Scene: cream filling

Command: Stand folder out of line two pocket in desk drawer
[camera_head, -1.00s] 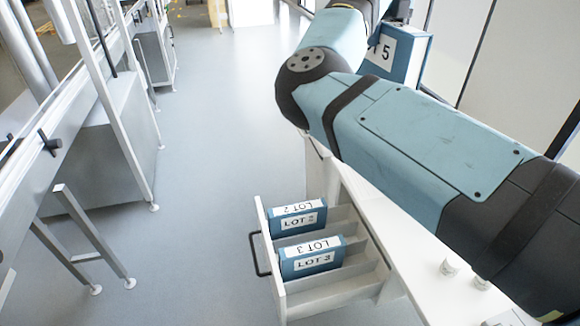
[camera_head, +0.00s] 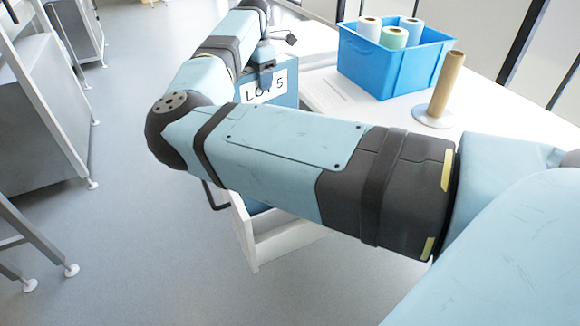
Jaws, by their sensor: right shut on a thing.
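My right gripper (camera_head: 266,76) is shut on the top of a blue folder (camera_head: 284,98) with a white label whose visible part reads "LOT 5". The folder hangs upright beyond my right forearm, near the desk's left edge. The open desk drawer (camera_head: 262,250) shows below my right arm, with its white wall and dark handle at the left. My arm hides most of the drawer's inside, its pockets and the folders there; only a bit of blue shows. My left gripper is out of view.
On the white desk (camera_head: 480,112) stand a blue bin (camera_head: 385,72) holding several rolls and a brown cardboard tube (camera_head: 446,88) on a round base. Metal frames and cabinets (camera_head: 35,110) line the left side. The grey floor (camera_head: 120,230) between is clear.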

